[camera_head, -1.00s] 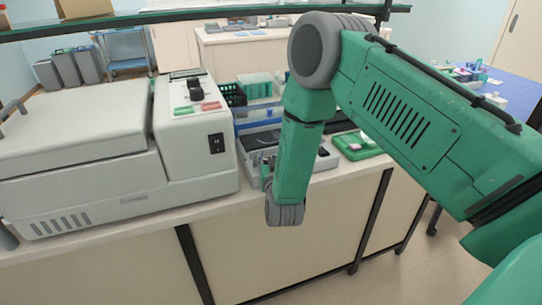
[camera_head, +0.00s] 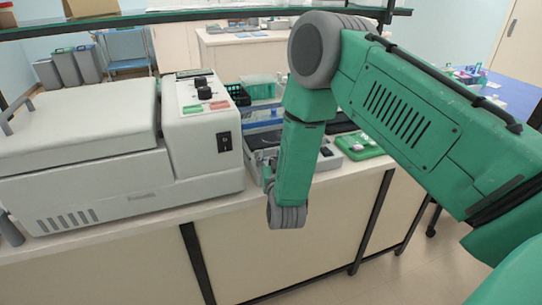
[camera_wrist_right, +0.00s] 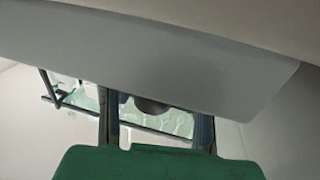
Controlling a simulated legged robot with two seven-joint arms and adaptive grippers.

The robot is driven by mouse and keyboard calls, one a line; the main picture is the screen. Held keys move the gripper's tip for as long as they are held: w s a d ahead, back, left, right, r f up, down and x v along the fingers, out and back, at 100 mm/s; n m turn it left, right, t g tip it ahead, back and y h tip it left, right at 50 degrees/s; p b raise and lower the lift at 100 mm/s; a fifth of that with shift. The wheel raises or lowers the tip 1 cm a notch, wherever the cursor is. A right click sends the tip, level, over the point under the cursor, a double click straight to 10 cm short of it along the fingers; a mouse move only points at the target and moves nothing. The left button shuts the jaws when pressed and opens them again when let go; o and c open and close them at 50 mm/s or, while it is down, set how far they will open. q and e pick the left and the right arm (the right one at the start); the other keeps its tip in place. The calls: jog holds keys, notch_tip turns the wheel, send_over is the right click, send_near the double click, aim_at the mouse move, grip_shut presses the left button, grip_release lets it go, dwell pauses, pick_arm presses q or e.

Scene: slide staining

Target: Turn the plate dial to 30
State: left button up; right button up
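A white machine (camera_head: 90,165) stands on the bench at the left in the head view. Its raised control panel has a black dial (camera_head: 204,93), with another black knob (camera_head: 201,82) just behind it. I cannot read any numbers or tell which is the plate dial. My right arm hangs folded to the right of the machine, in front of the bench, clear of the dials. Its fingers are hidden in the head view. In the right wrist view the right gripper (camera_wrist_right: 156,117) has its two fingers apart, with nothing visibly held. My left gripper is not in view.
Red and green switches (camera_head: 206,107) and a black rocker switch (camera_head: 224,142) are on the machine. A grey tray (camera_head: 330,160) and a green box (camera_head: 359,147) lie behind my right arm. A large grey surface (camera_wrist_right: 150,50) crosses the right wrist view.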

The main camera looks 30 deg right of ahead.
jog(key=v, duration=1.1)
jog(key=shift+s, duration=0.15)
jog(key=shift+d+f, duration=0.1)
jog(key=shift+f, duration=0.05)
